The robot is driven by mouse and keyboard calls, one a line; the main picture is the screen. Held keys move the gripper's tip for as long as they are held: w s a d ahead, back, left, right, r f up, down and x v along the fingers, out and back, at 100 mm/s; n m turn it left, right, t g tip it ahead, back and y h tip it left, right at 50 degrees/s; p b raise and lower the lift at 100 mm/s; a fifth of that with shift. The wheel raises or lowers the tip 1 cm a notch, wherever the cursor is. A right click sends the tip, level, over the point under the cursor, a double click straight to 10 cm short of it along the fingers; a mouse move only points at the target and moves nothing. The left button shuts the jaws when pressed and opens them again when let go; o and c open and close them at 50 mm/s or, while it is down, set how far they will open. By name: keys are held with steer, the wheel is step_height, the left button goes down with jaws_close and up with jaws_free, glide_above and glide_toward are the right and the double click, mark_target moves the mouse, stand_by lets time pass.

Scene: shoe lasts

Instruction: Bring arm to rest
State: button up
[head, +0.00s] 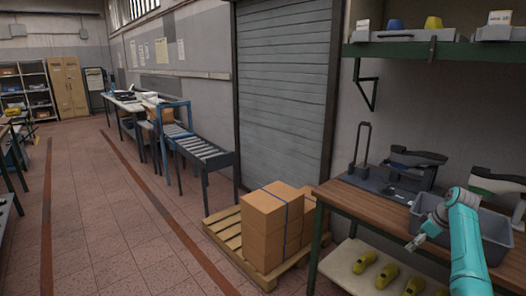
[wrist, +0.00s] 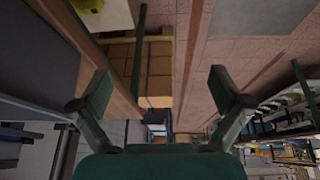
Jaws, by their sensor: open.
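My teal arm (head: 464,240) reaches in from the lower right in the head view, beside the wooden workbench (head: 358,203). My gripper (head: 415,243) is at its end, just off the bench's front edge and in front of the grey bin. In the wrist view my gripper (wrist: 161,92) shows two dark fingers spread wide apart. Nothing is between them; the floor and the stacked boxes lie beyond. The wrist view looks sideways or upside down.
A grey bin (head: 496,240) and dark tools (head: 415,165) stand on the bench. Yellow shoe lasts (head: 388,275) lie on its lower shelf. Cardboard boxes (head: 264,235) stand on a pallet (head: 222,232) left of the bench. The tiled floor (head: 110,220) further left is open.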

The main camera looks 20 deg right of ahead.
steer(key=a+f+m+t+h, duration=0.1)
steer(key=a+f, duration=0.8)
steer(key=f, duration=0.3)
steer(key=a+f+m+t+h, duration=0.1)
steer(key=a+f, duration=0.7)
steer(key=f, duration=0.3)
steer(key=s+a+f+t, duration=0.1)
steer(key=s+a+f, duration=0.25)
steer(key=a, duration=0.35)
steer(key=s+a+f+m+h, duration=0.1)
steer(key=s+a+f, duration=0.2)
steer(key=s+a, duration=0.25)
steer(key=s+a+f+t, duration=0.1)
steer(key=s+a+f, duration=0.3)
steer(key=a, duration=0.4)
steer(key=s+a+r+m+t, duration=0.1)
steer(key=s+a+r, duration=0.2)
steer(key=s+a, duration=0.5)
steer(key=s+a+r+t, duration=0.2)
steer(key=s+a+r, duration=0.25)
steer(key=s, duration=0.75)
steer(key=s+a+r+t+y, duration=0.1)
steer(key=s+a+r, duration=0.2)
steer(key=s+r, duration=0.4)
steer(key=s+a+r+t, duration=0.2)
steer(key=s+r, duration=0.6)
steer(key=r, duration=0.7)
steer(key=shift+s+a+y, duration=0.15)
steer(key=shift+a+y, duration=0.25)
steer(key=shift+a, duration=0.1)
